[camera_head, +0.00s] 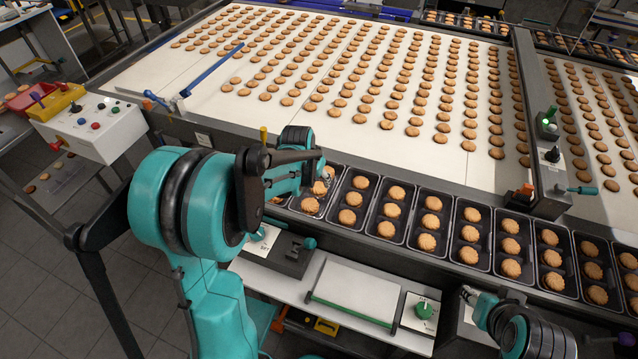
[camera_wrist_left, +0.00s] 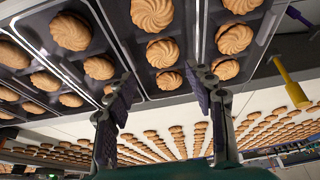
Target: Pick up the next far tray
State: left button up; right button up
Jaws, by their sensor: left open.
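A row of black trays (camera_head: 470,262), each with a line of round golden biscuits, runs along the near edge of the belt. My left gripper (camera_head: 296,172) is over the left end of this row, largely hidden by its own arm. In the left wrist view the open fingers of this gripper (camera_wrist_left: 168,88) show at either side of one tray's end (camera_wrist_left: 131,58); nothing is clamped between them. I cannot tell whether the fingers touch the rims. My right gripper (camera_head: 470,294) is low at the right, in front of the row; its jaw state is unclear.
A wide white belt (camera_head: 140,77) full of biscuit rows lies behind the trays. A blue bar (camera_head: 213,69) crosses its left part. A white control box (camera_head: 92,130) stands at the left, a dark post with knobs (camera_head: 535,110) at the right. A pale shelf plate (camera_head: 355,290) is clear.

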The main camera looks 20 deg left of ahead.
aim_at(318, 187)
pick_arm(q)
jog(key=shift+w+a+f, duration=0.25)
jog(key=shift+w+a, duration=0.05)
jog(key=shift+w, duration=0.05)
jog(key=shift+f, duration=0.35)
jog(key=b+x, duration=0.2)
jog(key=x, duration=0.5)
jog(key=shift+w+f, duration=0.1)
jog(key=c, duration=0.8)
